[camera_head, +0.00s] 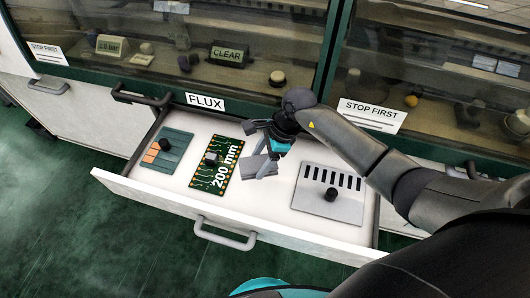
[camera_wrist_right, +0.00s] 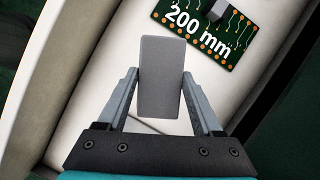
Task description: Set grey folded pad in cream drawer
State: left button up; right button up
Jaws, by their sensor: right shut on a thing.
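The grey folded pad (camera_wrist_right: 161,76) is held between the two fingers of my right gripper (camera_wrist_right: 165,80) in the wrist view. In the head view the pad (camera_head: 252,165) shows at the fingertips of my right gripper (camera_head: 262,168), over the open cream drawer (camera_head: 262,226). The gripper points down above the bare strip between the green circuit board and the grey slotted plate. I cannot tell whether the pad touches the drawer floor. My left gripper is not in view.
In the drawer lie a teal card with orange squares (camera_head: 168,152), a green board marked 200 mm (camera_head: 214,166) and a grey slotted plate with a black knob (camera_head: 326,197). The green-framed glass cabinet (camera_head: 334,45) rises behind. The drawer's front handle (camera_head: 223,235) faces me.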

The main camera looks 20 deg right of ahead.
jog(key=shift+d+f+m+t, duration=0.2)
jog(key=shift+d+m+t, duration=0.15)
jog(key=shift+m, duration=0.45)
jog(key=shift+d+f+m+t+p, duration=0.3)
jog(key=shift+d+f+m, duration=0.1)
jog(key=shift+m, duration=0.3)
jog(key=shift+f, duration=0.2)
jog(key=b, duration=0.6)
send_over(265, 181)
notch_tip(265, 181, down, 6)
jog(key=shift+r, duration=0.2)
jog(key=shift+f, duration=0.5)
jog(key=o, duration=1.4)
